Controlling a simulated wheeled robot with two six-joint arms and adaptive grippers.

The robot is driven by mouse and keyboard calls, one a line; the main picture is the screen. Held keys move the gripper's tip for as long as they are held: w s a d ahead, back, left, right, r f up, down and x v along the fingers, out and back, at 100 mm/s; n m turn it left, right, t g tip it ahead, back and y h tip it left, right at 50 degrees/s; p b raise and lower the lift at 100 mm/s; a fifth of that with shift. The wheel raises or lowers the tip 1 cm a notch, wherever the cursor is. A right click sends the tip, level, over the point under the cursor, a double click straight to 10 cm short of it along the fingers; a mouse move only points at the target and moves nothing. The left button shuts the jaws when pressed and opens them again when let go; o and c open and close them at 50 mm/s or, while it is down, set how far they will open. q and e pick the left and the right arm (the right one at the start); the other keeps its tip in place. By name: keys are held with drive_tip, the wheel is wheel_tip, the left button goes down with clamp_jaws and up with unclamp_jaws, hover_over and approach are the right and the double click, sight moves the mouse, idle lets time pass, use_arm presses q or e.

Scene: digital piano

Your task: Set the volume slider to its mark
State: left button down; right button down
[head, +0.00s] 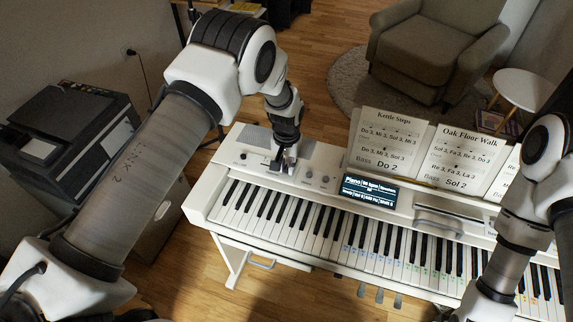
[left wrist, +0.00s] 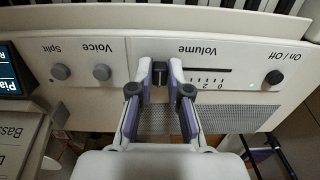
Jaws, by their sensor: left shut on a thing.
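The volume slider's dark cap (left wrist: 160,69) sits between the fingertips of my left gripper (left wrist: 160,78) in the left wrist view. The gripper is shut on the cap from both sides. The dark slot (left wrist: 208,70) of the slider runs to the right of the fingers there, with ticks and numbers beside it, including 0 and 2. The fingers hide the rest of the scale, and I cannot make out a separate mark. In the head view my left gripper (head: 285,160) reaches down onto the piano's left panel. My right arm shows at the right, but its gripper does not.
The On/Off knob (left wrist: 273,77) is right of the slider in the left wrist view; the Voice knob (left wrist: 102,72) and Split knob (left wrist: 60,72) are left. In the head view, the piano display (head: 370,191) and sheet music (head: 388,140) stand to the right of my gripper.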

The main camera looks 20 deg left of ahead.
sight(285, 168)
use_arm(q)
drive_tip(key=shift+a, duration=0.35)
drive_tip(key=c, duration=1.1)
unclamp_jaws()
drive_tip(key=shift+a, duration=0.4)
drive_tip(key=shift+d+r, duration=0.1)
drive_tip(key=shift+d, duration=0.35)
drive_tip(key=shift+w+r, duration=0.1)
drive_tip(key=shift+r, duration=0.25)
wheel_tip(285, 168, up, 11)
use_arm(e)
drive_tip(key=shift+a+r, duration=0.15)
drive_tip(key=shift+a, duration=0.3)
